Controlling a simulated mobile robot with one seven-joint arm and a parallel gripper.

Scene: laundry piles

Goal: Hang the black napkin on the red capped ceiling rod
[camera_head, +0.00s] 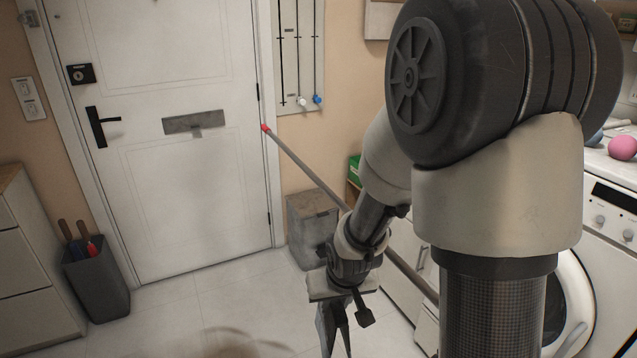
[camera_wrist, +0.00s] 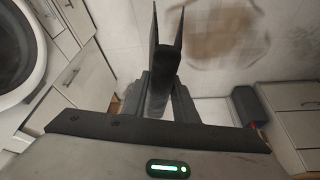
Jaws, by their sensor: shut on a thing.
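The red capped rod (camera_head: 300,160) runs diagonally from its red tip (camera_head: 265,128) beside the door, down and right behind my arm. My gripper (camera_head: 338,305) points down below the rod in the picture, in front of the lower cabinets. In the wrist view my gripper (camera_wrist: 165,75) is shut on a narrow dark folded piece, which looks like the black napkin (camera_wrist: 157,92). Two dark flaps stick out past the jaws, with a gap between them. In the head view the napkin (camera_head: 325,330) cannot be told clearly from the dark fingers.
A white door (camera_head: 180,190) stands at the back. A wall panel (camera_head: 288,60) carries rods with white and blue ends. A grey box (camera_head: 310,228) is by the wall. A dark bin (camera_head: 97,285) stands left, a washing machine (camera_head: 610,260) right. The floor (camera_head: 215,310) between is open.

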